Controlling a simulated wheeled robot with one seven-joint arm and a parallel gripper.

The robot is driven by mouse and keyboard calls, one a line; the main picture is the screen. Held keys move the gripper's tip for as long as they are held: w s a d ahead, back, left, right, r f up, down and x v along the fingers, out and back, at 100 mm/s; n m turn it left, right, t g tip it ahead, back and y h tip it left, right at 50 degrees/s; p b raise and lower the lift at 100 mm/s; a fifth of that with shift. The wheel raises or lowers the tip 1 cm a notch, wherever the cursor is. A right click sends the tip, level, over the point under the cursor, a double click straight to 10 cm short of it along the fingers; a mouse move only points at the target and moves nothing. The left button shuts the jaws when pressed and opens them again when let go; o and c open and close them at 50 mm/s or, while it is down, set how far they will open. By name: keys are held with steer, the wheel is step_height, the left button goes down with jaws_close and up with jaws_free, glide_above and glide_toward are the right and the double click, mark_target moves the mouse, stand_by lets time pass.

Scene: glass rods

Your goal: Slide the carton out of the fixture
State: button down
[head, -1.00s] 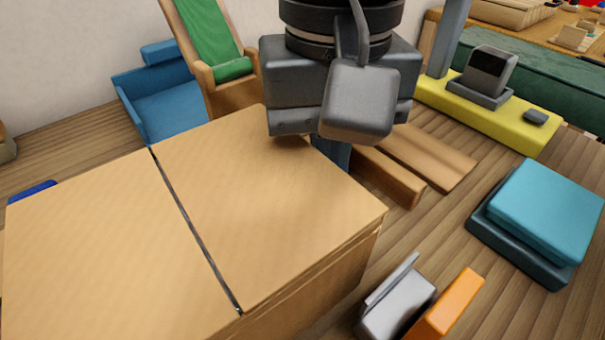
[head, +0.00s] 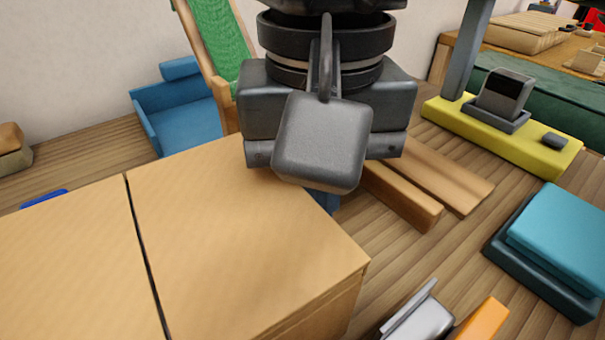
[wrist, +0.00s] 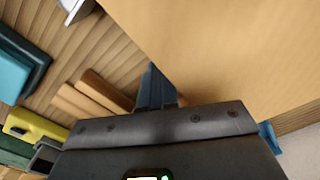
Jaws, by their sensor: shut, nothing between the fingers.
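The carton (head: 240,225) is a large tan box with a dark seam across its top, filling the lower left of the head view. In the wrist view the carton (wrist: 235,50) fills the upper right. My gripper (head: 326,203) hangs at its far right edge, mostly hidden behind my dark wrist housing. In the wrist view the blue fingers (wrist: 156,92) are together and empty, close beside the carton's edge. I cannot tell whether they touch it. No fixture can be clearly made out around the carton.
Wooden strips (head: 410,195) lie on the floor right of the gripper. A yellow base (head: 500,138) with a grey post, a teal block (head: 565,240), a grey piece (head: 420,322) and an orange piece (head: 482,322) are farther right. A blue bed-like piece (head: 180,110) stands behind.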

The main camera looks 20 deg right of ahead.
steer(key=shift+w+d+b, duration=0.3)
steer(key=shift+d+b, duration=0.15)
steer(key=shift+d, duration=0.35)
steer(key=shift+w+d+b, duration=0.25)
steer(key=shift+d+b, duration=0.15)
steer(key=shift+d, duration=0.4)
step_height(320, 180, up, 12)
steer(key=p, duration=0.5)
steer(key=shift+p, duration=0.35)
